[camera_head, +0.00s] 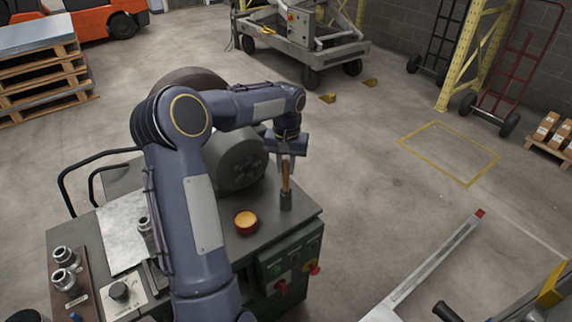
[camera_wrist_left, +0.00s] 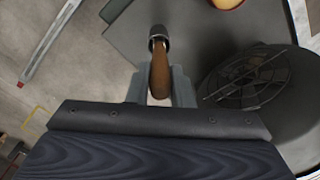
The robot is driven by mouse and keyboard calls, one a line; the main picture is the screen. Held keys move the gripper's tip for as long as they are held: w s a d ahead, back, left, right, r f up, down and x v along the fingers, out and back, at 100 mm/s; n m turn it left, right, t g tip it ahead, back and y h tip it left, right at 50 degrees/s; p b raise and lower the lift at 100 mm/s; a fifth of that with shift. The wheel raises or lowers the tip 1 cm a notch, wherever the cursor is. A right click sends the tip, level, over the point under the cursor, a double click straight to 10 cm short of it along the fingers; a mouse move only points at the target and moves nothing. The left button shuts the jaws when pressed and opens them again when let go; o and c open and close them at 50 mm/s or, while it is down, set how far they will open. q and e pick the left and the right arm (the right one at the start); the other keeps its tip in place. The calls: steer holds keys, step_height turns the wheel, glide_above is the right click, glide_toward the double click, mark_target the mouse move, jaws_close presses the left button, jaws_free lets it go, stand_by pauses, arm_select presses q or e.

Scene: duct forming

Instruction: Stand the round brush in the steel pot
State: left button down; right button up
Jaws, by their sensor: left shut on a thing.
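The round brush (camera_head: 286,180) shows as a brown wooden handle standing about upright at the machine's right corner. My left gripper (camera_head: 287,162) points down and is shut on the upper part of this handle. The handle also shows between the fingers in the left wrist view (camera_wrist_left: 160,75). The bristles are hidden. My right gripper is not in view.
An orange cup with yellow contents (camera_head: 246,221) stands left of the pot. A large grey drum (camera_head: 236,160) is close behind. The green cabinet (camera_head: 291,262) has knobs on its front. Metal fittings (camera_head: 65,267) sit on a board at left. Open floor lies to the right.

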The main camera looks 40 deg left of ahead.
arm_select(q)
steer(key=shift+f+b, duration=0.9)
steer(key=shift+f, duration=0.55)
steer(key=c, duration=1.2)
jaws_free()
steer(key=shift+r, duration=3.9)
steer(key=shift+d, duration=0.1)
